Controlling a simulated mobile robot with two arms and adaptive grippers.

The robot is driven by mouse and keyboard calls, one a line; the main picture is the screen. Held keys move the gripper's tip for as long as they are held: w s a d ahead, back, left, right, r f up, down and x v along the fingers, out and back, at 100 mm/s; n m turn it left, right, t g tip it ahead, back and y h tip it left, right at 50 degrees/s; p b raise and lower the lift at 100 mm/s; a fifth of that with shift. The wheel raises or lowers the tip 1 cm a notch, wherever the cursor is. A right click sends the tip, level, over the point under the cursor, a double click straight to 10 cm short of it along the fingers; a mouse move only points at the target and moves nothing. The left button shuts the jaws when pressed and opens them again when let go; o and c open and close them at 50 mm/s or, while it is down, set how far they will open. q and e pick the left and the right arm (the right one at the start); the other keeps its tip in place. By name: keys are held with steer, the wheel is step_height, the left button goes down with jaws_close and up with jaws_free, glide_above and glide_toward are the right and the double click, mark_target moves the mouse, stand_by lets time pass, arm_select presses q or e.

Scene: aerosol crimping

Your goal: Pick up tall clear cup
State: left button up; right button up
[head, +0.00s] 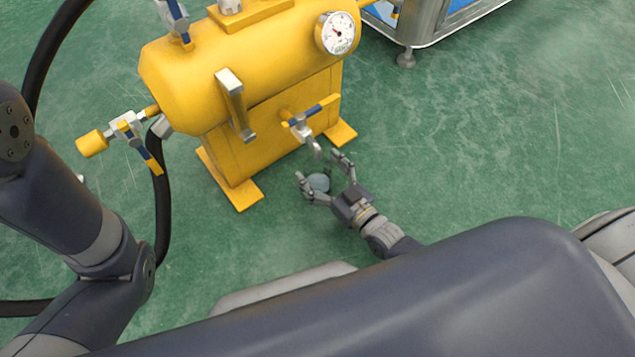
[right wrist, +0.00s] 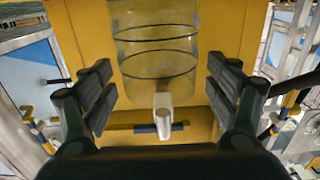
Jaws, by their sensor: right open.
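The tall clear cup (head: 319,182) is a small greyish transparent round shape at the right gripper, in front of the yellow tank. In the right wrist view the cup (right wrist: 157,52) is a clear cylinder with dark rings, its upper part cut off by the frame. My right gripper (head: 318,166) is open, with its fingers on either side of the cup. The right wrist view shows the gripper (right wrist: 160,88) with visible gaps between both fingers and the cup. My left arm shows at the left, but its gripper is out of view.
The yellow tank (head: 230,150) stands on feet just beyond the cup, with a gauge (head: 337,33) and a valve spout (head: 303,130) close to my right fingers. A black hose (head: 163,205) runs at the left. A metal-framed unit (head: 425,25) stands at the back. The green floor on the right is clear.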

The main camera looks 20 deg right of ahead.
steer(key=shift+w+a, duration=0.15)
steer(key=shift+w, duration=0.3)
steer(key=c, duration=1.5)
steer(key=shift+r, duration=0.15)
